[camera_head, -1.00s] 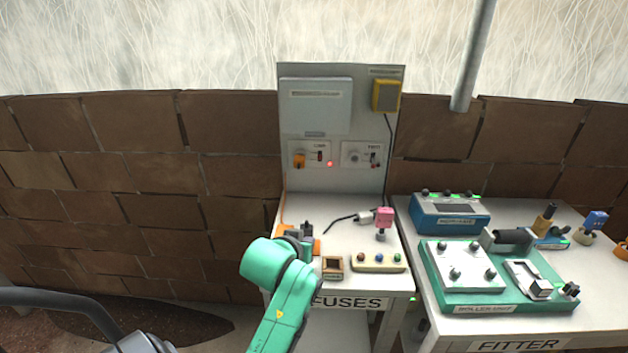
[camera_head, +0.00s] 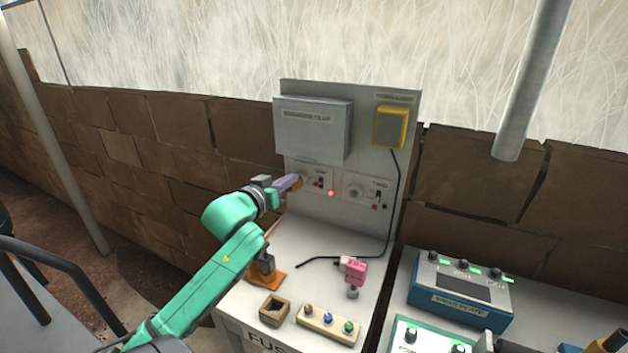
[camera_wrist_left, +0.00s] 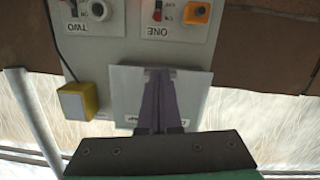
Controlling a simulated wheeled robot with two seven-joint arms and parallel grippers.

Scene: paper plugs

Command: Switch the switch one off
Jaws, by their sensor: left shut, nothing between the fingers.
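Switch one (camera_head: 319,182) is a small red-and-dark switch on the upright grey panel, beside an orange plug in a round socket. In the left wrist view, which is upside down, switch one (camera_wrist_left: 158,10) shows at the top edge above the label ONE, next to the orange plug (camera_wrist_left: 196,13). My left gripper (camera_head: 295,183) is raised in front of the panel, just left of switch one in the head view, partly hiding the socket and plug. Its purple fingers are shut and empty in the wrist view (camera_wrist_left: 159,75). Contact with the panel cannot be told. My right gripper is out of view.
Switch two (camera_head: 378,197) and its empty socket are to the right. A red light (camera_head: 331,193) glows between. A grey box (camera_head: 312,128) and yellow box (camera_head: 390,127) project above. A pink item (camera_head: 355,272) and button strip (camera_head: 328,325) occupy the bench.

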